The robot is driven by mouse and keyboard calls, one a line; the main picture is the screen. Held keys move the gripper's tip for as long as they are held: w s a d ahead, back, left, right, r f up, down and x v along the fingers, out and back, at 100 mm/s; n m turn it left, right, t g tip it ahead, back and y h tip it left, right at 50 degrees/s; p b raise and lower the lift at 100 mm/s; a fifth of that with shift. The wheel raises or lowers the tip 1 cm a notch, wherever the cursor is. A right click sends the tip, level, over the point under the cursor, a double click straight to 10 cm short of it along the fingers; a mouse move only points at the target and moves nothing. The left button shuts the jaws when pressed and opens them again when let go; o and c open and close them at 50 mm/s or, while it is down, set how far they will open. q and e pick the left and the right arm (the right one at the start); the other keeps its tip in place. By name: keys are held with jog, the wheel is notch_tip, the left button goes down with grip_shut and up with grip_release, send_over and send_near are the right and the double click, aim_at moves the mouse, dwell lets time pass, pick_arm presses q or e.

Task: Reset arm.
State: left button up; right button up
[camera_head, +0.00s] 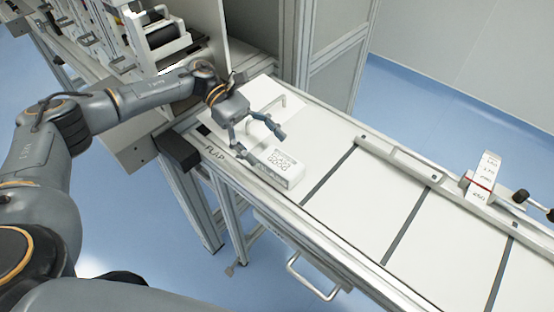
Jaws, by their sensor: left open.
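My left arm comes in from the left and reaches over the white worktop. My left gripper (258,140) is open above the near left end of the worktop, with its fingers spread apart. A white box (279,168) with dark print lies on the worktop just below and to the right of the fingers. The gripper seems to hold nothing; whether a finger touches the box I cannot tell. My right gripper is not in view.
The white worktop (371,193) has dark seams and stretches to the lower right, mostly clear. A white labelled block (484,176) stands by the back rail (402,158). A machine with rollers (155,38) stands at upper left. A drawer handle (312,278) sticks out in front.

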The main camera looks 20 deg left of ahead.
pick_arm(q)
jog(key=shift+w+a+r, duration=0.15)
jog(key=shift+a+r, duration=0.1)
jog(key=shift+a, duration=0.25)
jog(key=shift+r, duration=0.1)
